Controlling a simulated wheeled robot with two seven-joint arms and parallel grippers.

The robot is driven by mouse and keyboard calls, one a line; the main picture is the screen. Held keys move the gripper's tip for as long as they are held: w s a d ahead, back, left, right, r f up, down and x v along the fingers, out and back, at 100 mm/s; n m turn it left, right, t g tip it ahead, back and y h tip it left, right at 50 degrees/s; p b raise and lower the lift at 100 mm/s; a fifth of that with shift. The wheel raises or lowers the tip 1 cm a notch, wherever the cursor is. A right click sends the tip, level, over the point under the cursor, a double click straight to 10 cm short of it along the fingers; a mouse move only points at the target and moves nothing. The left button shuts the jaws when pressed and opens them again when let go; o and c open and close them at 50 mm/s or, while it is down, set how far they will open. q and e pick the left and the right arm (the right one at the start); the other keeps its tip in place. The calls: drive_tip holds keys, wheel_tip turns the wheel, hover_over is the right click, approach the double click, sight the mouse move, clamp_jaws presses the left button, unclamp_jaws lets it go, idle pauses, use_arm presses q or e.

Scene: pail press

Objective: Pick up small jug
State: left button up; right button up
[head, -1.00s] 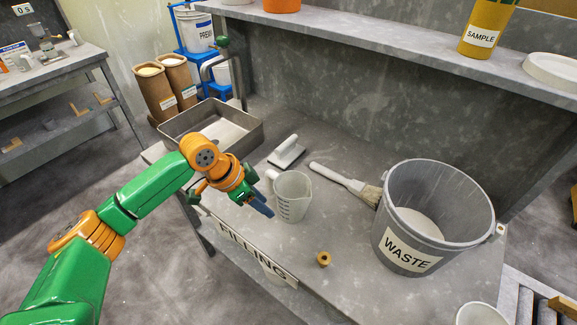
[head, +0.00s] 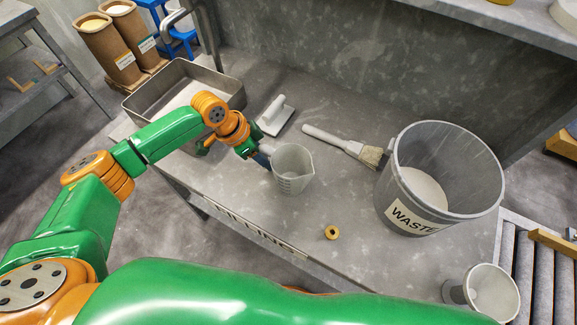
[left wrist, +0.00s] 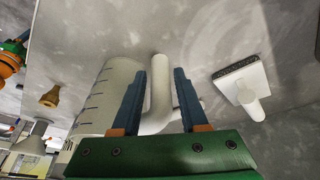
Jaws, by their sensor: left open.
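The small jug (head: 292,170), pale and translucent with dark measuring marks, stands upright on the grey bench, its handle toward the left. My left gripper (head: 264,158) is at the jug's handle side, low over the bench. In the left wrist view my left gripper (left wrist: 160,100) is open, with the jug's white handle (left wrist: 160,85) between its two blue fingers. The jug's body (left wrist: 108,88) is just outside the left finger there. Contact between fingers and handle cannot be told.
A grey waste pail (head: 440,180) stands right of the jug.

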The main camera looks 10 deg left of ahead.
use_arm(q)
drive_tip(key=x, duration=0.2)
drive_tip(key=shift+w+d+f, duration=0.1)
drive_tip(key=shift+w+f, duration=0.1)
drive_tip(key=shift+f, duration=0.1)
clamp_jaws()
